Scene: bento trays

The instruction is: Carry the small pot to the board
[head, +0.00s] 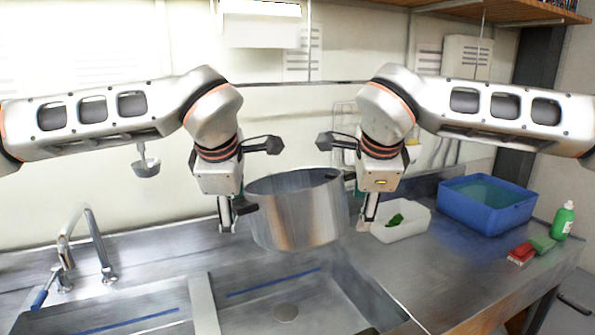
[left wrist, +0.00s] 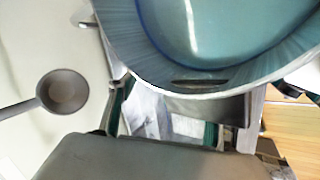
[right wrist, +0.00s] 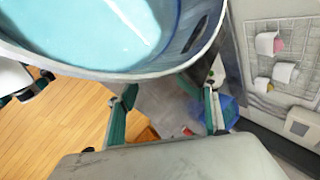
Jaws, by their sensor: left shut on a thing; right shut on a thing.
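The small pot (head: 298,210) is a grey metal pot with a dark handle on each side. It hangs roughly upright above the sink, clear of the counter. My left gripper (head: 235,208) is shut on its left handle, and my right gripper (head: 357,192) is shut on its right handle. The pot's rim shows in the left wrist view (left wrist: 180,88) and in the right wrist view (right wrist: 110,72). Its inside looks pale blue; I cannot tell whether it holds liquid.
The steel sink (head: 205,300) lies below the pot, with a faucet (head: 95,245) at left. A ladle (head: 146,166) hangs at left.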

